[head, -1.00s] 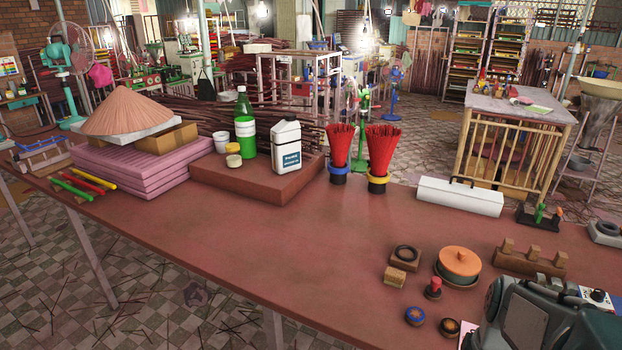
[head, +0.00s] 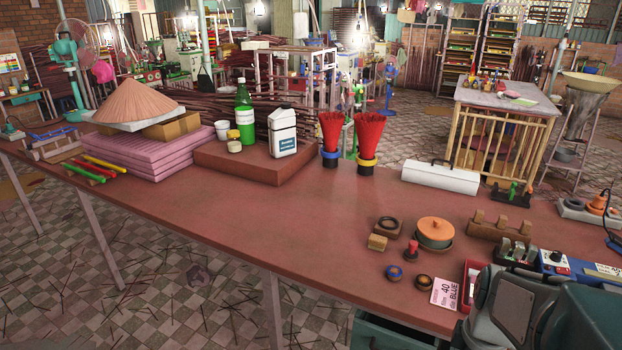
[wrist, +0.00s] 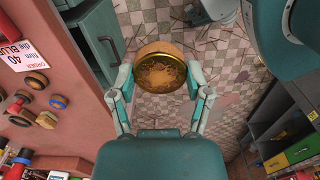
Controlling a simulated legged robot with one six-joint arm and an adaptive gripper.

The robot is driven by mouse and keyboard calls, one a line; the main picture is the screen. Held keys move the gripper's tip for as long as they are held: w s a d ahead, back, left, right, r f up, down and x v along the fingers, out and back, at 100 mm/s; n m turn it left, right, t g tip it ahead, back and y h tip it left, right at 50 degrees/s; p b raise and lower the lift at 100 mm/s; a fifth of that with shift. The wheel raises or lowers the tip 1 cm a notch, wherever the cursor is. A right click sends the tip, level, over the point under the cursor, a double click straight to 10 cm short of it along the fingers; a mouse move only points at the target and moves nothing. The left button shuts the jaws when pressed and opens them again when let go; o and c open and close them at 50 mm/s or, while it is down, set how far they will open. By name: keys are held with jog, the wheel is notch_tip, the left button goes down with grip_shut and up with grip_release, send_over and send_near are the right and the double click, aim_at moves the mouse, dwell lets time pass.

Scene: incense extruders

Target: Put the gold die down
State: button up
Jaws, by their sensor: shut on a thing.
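The gold die (wrist: 161,73) is a round, thick disc with a tan rim and a shiny, patterned gold face. In the wrist view my gripper (wrist: 160,78) is shut on it, one finger on each side. The die is held over the tiled floor, beside the table edge, touching nothing else that I can see. In the head view my arm covers the lower right corner, and the gripper and gold die are not seen. A blue-ringed die (head: 394,272) and a dark die with an orange rim (head: 424,282) lie on the brown table (head: 290,225).
An order card (head: 445,293) reading 40 and BLUE lies at the table's front edge. Near it are a red-topped stamp (head: 411,251), an orange lidded pot (head: 435,232), a wooden rack (head: 499,227) and a red tray (head: 470,280). The table's middle is clear.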

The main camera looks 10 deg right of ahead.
jog(key=w+a+f+m, duration=0.3)
jog(key=w, duration=0.5)
jog(key=w+a+f+m, duration=0.2)
jog(key=w+f+m, duration=0.15)
jog(key=w, duration=0.45)
jog(key=w+a+f+m, duration=0.4)
jog(key=w+a+f, duration=0.5)
jog(key=a+f, duration=0.1)
jog(key=shift+w+a, duration=0.25)
jog(key=shift+a, duration=0.1)
